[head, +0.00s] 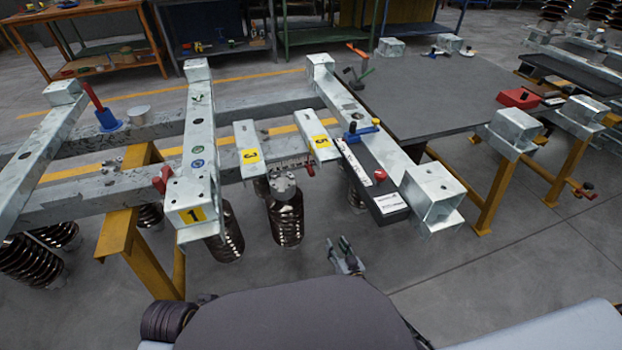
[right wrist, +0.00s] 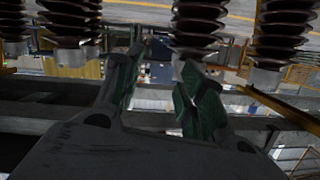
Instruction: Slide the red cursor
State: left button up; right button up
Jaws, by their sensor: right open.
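A small red part (head: 380,175), which may be the red cursor, sits on a long black bar (head: 362,168) with white labels. The bar lies along a grey metal beam right of centre in the head view. Its fine shape is too small to tell. My right gripper (head: 345,256) is open and empty, below the bar's near end and apart from it. In the right wrist view my right gripper (right wrist: 158,82) shows two spread fingers with green pads and nothing between them. The red part is not seen there. My left gripper is not in view.
Grey beams with yellow number plates (head: 192,214) stand left of the bar. Brown ribbed insulators (head: 285,220) hang below them. A blue-handled part (head: 362,131) is near the bar's far end. A dark table (head: 440,95) stands behind right. The floor (head: 480,285) at front right is clear.

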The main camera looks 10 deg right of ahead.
jog(key=w+a+r+m+t+b, duration=0.1)
jog(key=w+a+r+m, duration=0.1)
jog(key=r+m, duration=0.9)
jog(key=w+a+r+m+t+b, duration=0.1)
jog(key=w+a+r+m, duration=0.1)
jog(key=r+m, duration=0.9)
jog(key=shift+a+r+m+t+b, duration=0.3)
jog(key=shift+r+m, duration=0.1)
jog(key=shift+m, duration=3.9)
jog(key=shift+w, duration=0.15)
